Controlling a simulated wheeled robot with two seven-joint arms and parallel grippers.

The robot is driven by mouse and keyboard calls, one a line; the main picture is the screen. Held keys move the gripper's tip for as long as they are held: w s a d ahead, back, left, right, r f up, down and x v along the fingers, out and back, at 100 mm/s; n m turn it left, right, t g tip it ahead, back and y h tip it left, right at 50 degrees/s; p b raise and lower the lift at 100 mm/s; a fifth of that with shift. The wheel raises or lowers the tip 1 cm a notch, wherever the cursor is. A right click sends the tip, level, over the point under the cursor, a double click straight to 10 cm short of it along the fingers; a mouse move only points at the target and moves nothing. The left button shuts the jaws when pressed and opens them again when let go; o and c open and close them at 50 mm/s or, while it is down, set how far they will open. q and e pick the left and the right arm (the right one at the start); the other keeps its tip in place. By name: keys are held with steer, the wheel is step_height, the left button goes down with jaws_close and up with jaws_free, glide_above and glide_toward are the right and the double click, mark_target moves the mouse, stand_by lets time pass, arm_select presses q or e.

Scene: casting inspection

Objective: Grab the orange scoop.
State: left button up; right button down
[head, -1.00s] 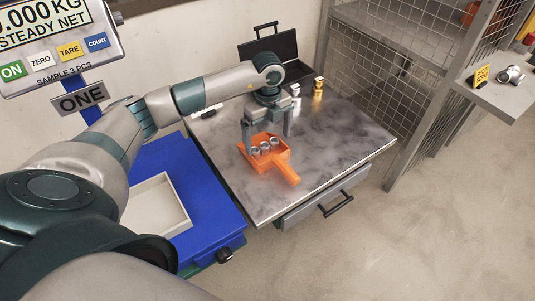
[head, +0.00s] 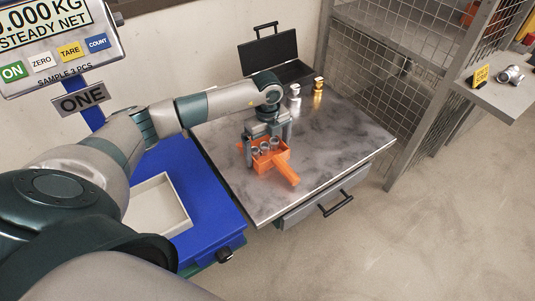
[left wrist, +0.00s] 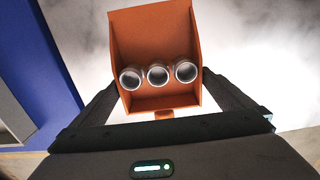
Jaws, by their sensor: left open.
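The orange scoop (head: 287,172) lies on the metal-topped table, its handle pointing toward the front right in the head view. Three grey metal ring-like castings (left wrist: 158,75) sit in a row in its pan; the scoop also shows in the left wrist view (left wrist: 150,35). My left gripper (head: 269,153) is low over the pan, open, with one finger on each side of it. In the left wrist view the fingers flank the pan's side walls closely; I cannot tell whether they touch. The handle is mostly hidden there by the gripper body. My right gripper is not in view.
A blue scale platform with a beige tray (head: 187,214) stands left of the table (head: 345,143). A silver piece (head: 294,98), a gold piece (head: 318,87) and an open black case (head: 270,60) are at the back. Mesh fencing (head: 380,70) bounds the right. The table's right part is clear.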

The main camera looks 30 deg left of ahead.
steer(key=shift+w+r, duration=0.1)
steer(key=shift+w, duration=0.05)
arm_select(q)
steer(key=shift+r, duration=0.1)
steer(key=c, duration=0.9)
steer(key=shift+r, duration=0.1)
steer(key=shift+r, duration=1.35)
steer(key=d+r, duration=0.2)
steer(key=d, duration=0.2)
steer(key=s+d+r, duration=0.1)
steer(key=d+r, duration=0.5)
steer(key=d, duration=0.1)
steer(key=shift+s+d+b, duration=0.15)
steer(key=shift+d+b, duration=0.15)
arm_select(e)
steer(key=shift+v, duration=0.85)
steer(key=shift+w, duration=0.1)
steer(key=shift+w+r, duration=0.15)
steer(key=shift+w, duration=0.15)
